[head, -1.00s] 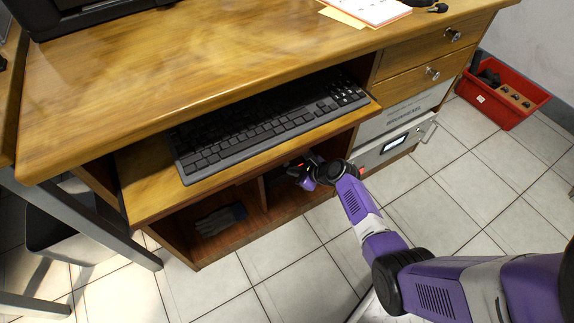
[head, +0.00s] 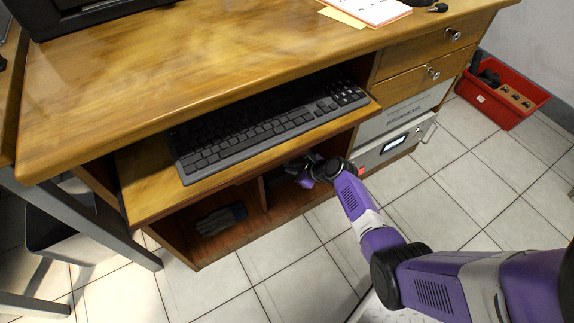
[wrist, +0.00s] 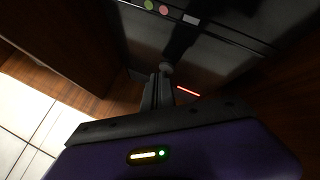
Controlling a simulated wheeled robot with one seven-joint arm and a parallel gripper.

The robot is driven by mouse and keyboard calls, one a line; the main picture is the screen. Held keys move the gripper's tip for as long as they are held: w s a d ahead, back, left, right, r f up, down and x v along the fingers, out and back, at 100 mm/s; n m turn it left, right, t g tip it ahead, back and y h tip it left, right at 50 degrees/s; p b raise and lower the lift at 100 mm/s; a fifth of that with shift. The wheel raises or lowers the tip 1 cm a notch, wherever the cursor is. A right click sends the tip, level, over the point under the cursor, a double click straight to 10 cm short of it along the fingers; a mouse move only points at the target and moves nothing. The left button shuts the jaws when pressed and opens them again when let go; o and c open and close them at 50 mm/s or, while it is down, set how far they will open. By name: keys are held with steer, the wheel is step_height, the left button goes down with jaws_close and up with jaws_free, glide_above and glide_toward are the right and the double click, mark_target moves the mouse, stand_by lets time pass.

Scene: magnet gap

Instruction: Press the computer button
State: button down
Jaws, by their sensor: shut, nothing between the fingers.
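The computer appears in the wrist view as a dark case (wrist: 225,55) inside the desk's lower compartment. Its face has a green round button (wrist: 149,4), a pink round button (wrist: 163,10) and a small grey rectangle (wrist: 190,19). A red light strip (wrist: 188,91) glows low on the right. My gripper (wrist: 164,70) is shut and empty, its fingertips close to the lower part of the dark face. I cannot tell whether they touch it. In the head view my gripper (head: 296,168) reaches under the keyboard tray, partly hidden in shadow, and the computer cannot be made out.
The keyboard (head: 270,125) lies on the pulled-out tray (head: 150,190) above my gripper. A glove (head: 220,218) lies in the left compartment. A red bin (head: 505,95) sits on the floor.

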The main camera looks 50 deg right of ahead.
steer(key=shift+w, duration=0.1)
stand_by(0.5)
steer(key=shift+r, duration=0.1)
steer(key=shift+s+a+p, duration=0.1)
steer(key=shift+s+p, duration=0.3)
steer(key=shift+s, duration=0.15)
steer(key=s+a+p, duration=0.1)
steer(key=s+p, duration=0.1)
steer(key=s, duration=0.3)
steer(key=shift+s+a+p, duration=0.35)
steer(key=shift+s, duration=0.05)
stand_by(0.6)
